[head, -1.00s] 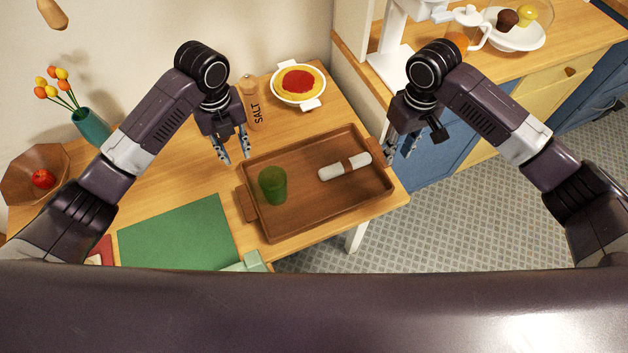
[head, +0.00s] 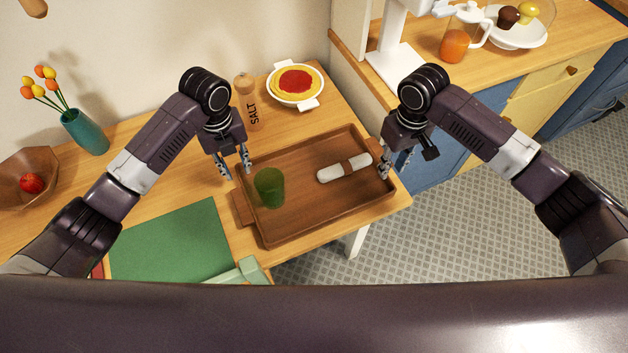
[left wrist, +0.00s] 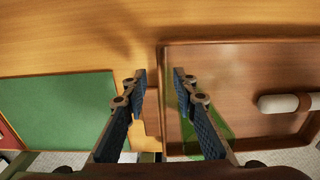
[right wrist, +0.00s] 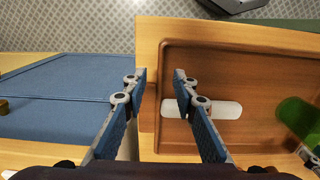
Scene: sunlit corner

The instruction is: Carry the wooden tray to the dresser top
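The wooden tray (head: 310,210) lies on the wooden table and carries a green cup (head: 269,188) and a rolled white napkin with a brown band (head: 345,167). My left gripper (head: 236,173) is open and empty above the tray's left end, near its left handle (head: 241,207). In the left wrist view the open fingers (left wrist: 158,78) straddle the tray's left edge from above. My right gripper (head: 396,174) is open at the tray's right end. In the right wrist view its open fingers (right wrist: 160,80) are over the right rim, with the napkin's end beyond. The dresser top cannot be identified for certain.
A salt shaker (head: 246,95) and a pizza-like dish (head: 296,84) stand behind the tray. A green mat (head: 175,245) lies left of it. A blue-fronted counter with a juice jug (head: 455,45) stands at the right. Tiled floor (head: 450,230) is open in front of it.

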